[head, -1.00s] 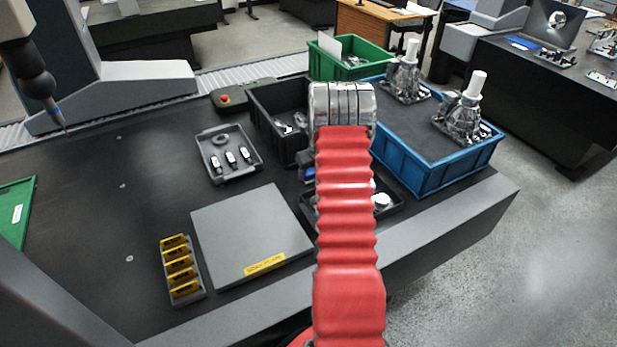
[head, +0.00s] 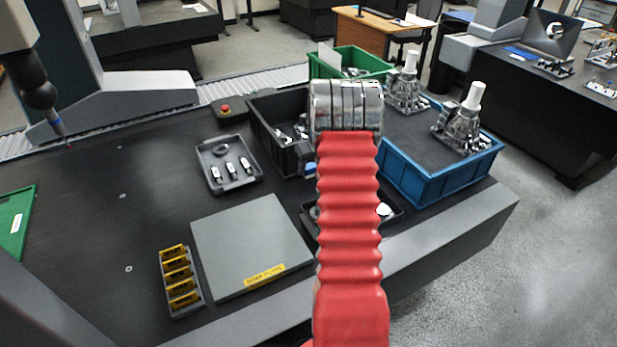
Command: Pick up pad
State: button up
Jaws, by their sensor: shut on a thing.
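My red-sleeved arm (head: 350,230) reaches up the middle of the head view and ends in a shiny metal wrist (head: 346,105). My gripper is hidden behind the arm and wrist, so its fingers and anything between them do not show. I cannot make out a pad for certain. A small blue piece (head: 310,168) shows at the left edge of the arm, beside the black bin; I cannot tell what it is. A dark tray (head: 394,216) with a white round part (head: 384,210) lies partly hidden behind the arm.
A black bin (head: 262,122), a blue crate (head: 430,190) and a green crate (head: 318,68) surround the wrist. A shallow grey tray (head: 210,178), a grey plate (head: 250,240) and a rack of yellow blocks (head: 165,290) stand left.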

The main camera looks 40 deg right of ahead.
jog(key=shift+r, duration=1.1)
